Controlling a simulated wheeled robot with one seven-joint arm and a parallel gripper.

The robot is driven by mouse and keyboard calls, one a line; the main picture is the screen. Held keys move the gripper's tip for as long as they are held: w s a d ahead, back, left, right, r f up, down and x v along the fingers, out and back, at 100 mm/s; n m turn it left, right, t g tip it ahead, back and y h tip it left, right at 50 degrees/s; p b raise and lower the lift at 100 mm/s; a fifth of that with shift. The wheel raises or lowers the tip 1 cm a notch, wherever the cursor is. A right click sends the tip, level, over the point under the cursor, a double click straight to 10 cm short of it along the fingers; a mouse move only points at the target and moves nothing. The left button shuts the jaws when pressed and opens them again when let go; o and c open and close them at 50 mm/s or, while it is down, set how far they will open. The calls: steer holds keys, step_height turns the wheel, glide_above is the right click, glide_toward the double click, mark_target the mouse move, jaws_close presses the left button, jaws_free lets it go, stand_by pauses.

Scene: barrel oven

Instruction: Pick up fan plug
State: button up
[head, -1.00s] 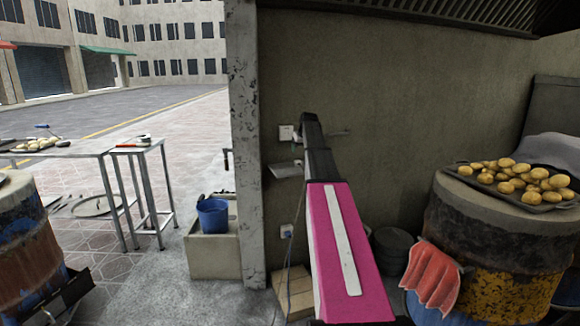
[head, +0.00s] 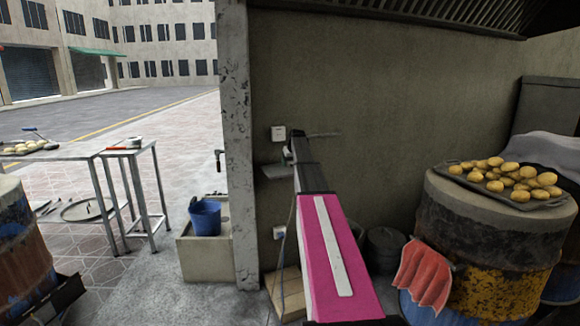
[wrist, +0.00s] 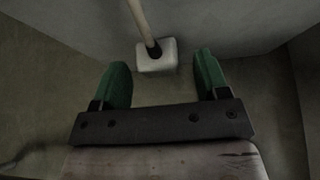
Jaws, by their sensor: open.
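In the wrist view, a white block (wrist: 156,57) lies just beyond and between my fingertips. A pale cord or rod (wrist: 138,20) with a dark end meets it. This looks like the fan plug, though I cannot tell plug from socket for certain. My gripper (wrist: 160,66) is open, with green finger pads on either side and nothing visibly held. In the head view, my gripper (head: 287,155) is small and partly hidden by my arm, near a small shelf (head: 274,171) on the wall. The plug cannot be made out there.
A white wall socket (head: 278,132) is above the shelf, and another (head: 279,232) is low on the wall, near a hanging cord. A concrete pillar (head: 237,150) stands left. A barrel (head: 490,245) bearing a potato tray (head: 550,200) stands right, with a red cloth (head: 423,275).

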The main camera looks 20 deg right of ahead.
mark_target(290, 162)
steer(key=shift+w+f, duration=0.1)
steer(key=shift+f, duration=0.05)
steer(key=shift+c, duration=0.3)
jaws_close()
steer(key=shift+r, duration=0.45)
step_height(290, 162, up, 3)
steer(key=shift+f, duration=0.1)
steer(key=s+a+r, duration=0.6)
steer(key=a+r, duration=0.1)
steer(key=a, duration=0.3)
steer(key=shift+s+r, duration=0.2)
steer(key=shift+d, duration=0.15)
